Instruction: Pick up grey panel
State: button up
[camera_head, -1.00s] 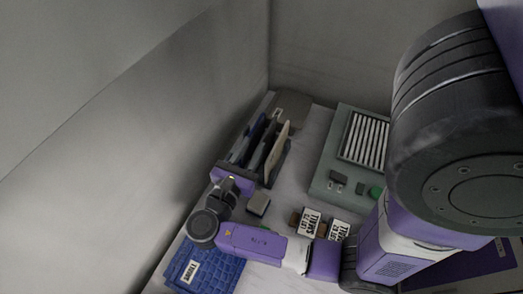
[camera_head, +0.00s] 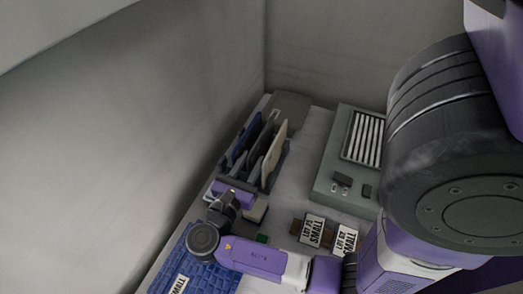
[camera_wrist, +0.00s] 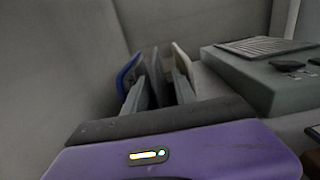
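The grey panel (camera_wrist: 154,72) stands upright in the rack, between a blue panel (camera_wrist: 127,72) on its left and a cream panel (camera_wrist: 184,60) on its right. In the head view the cream panel (camera_head: 275,150) and blue panel (camera_head: 241,143) show, with the grey panel (camera_head: 261,139) partly hidden between them. My gripper (camera_wrist: 160,82) is open, its two grey fingers apart and pointing at the rack. In the wrist view the grey panel appears in the gap between the fingers. I cannot tell whether they touch it or how deep they reach.
A grey-green box (camera_head: 335,190) with a slatted top stands right of the rack. Small labelled blocks (camera_head: 315,232) lie in front of it. A blue textured tray (camera_head: 165,278) is at the near left. Walls close off the left and back.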

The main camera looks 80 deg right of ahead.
aim_at(258, 145)
jog(key=shift+w+p+x, duration=0.2)
jog(key=shift+p+x, duration=0.35)
jog(key=shift+x, duration=2.65)
jog(key=shift+r, duration=0.15)
grip_shut()
